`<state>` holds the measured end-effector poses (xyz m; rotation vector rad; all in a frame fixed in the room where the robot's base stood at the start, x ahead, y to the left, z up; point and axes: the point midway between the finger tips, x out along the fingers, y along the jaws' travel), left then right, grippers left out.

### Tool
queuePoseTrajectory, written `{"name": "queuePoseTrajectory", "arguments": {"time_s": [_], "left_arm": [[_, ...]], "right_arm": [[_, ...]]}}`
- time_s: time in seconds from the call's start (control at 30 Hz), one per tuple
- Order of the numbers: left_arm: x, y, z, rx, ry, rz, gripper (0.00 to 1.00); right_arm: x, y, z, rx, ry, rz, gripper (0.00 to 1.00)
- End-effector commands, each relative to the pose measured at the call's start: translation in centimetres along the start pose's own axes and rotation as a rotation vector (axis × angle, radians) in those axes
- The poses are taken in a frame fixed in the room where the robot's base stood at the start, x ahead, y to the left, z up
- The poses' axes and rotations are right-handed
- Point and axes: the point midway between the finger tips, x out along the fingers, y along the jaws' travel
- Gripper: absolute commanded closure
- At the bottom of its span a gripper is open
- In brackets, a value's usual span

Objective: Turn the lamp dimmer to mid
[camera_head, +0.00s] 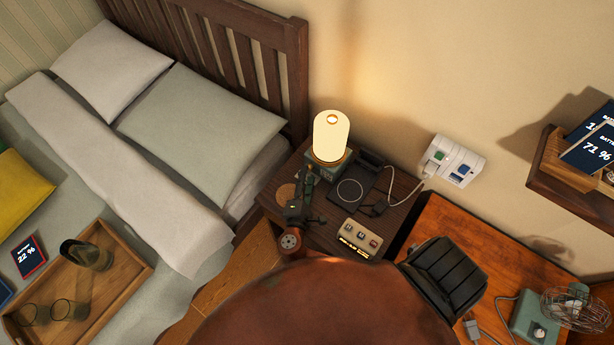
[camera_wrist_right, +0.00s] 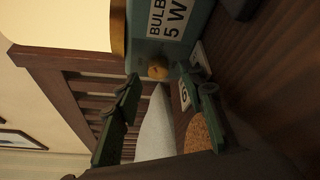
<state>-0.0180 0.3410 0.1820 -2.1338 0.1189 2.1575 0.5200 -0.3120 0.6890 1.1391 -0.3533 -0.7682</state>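The lit lamp (camera_head: 331,137) stands at the back of the dark nightstand (camera_head: 327,240); its shade glows warm white. Its teal base (camera_head: 318,160) carries a "BULB 5 W" label in the right wrist view (camera_wrist_right: 168,20). A round brass dimmer knob (camera_wrist_right: 158,69) sits on the base's lower face. My right gripper (camera_head: 307,180) is in front of the lamp base. In the right wrist view its two dark green fingers (camera_wrist_right: 158,78) are apart, with the knob showing between their tips; I cannot tell if either touches it. My left gripper is not in view.
A cork coaster (camera_head: 286,191) lies beside my right gripper. A dark charging pad (camera_head: 350,191) and a beige button box (camera_head: 358,237) are to the right. A wall socket (camera_head: 455,162) has a cable. The bed (camera_head: 185,150) stands left; a small numbered card (camera_wrist_right: 185,97) is near the knob.

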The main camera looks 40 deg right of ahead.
Motion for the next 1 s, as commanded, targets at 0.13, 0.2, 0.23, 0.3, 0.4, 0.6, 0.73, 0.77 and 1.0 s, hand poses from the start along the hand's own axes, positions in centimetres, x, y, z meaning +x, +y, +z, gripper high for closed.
{"name": "queuePoseTrajectory", "arguments": {"time_s": [0.13, 0.2, 0.23, 0.3, 0.4, 0.6, 0.73, 0.77, 1.0], "left_arm": [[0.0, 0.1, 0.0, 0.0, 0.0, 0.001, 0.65], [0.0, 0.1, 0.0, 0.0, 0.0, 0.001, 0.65], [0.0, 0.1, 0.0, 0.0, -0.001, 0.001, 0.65], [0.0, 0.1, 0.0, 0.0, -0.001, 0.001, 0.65], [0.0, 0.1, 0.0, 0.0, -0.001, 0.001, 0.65], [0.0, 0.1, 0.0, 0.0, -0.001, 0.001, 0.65], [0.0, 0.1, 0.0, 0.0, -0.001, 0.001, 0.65], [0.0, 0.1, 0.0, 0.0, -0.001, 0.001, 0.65], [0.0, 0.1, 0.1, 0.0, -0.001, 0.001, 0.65]], "right_arm": [[-3.1, -0.2, 0.0, 0.001, 0.002, -0.005, 0.63], [-4.6, -0.2, 0.1, 0.001, 0.001, -0.004, 0.63], [-5.3, -0.2, 0.1, 0.0, 0.001, -0.005, 0.63], [-6.7, -0.2, 0.2, 0.0, 0.0, -0.005, 0.63], [-8.3, -0.2, 0.3, 0.001, -0.002, -0.005, 0.63], [-10.3, -0.2, 0.3, -0.001, -0.002, -0.003, 0.63], [-10.6, -0.2, 0.3, -0.001, -0.003, -0.002, 0.63], [-10.7, -0.2, 0.3, -0.001, -0.003, -0.001, 0.63], [-10.6, -0.2, 0.3, -0.001, -0.003, -0.002, 0.62]]}}
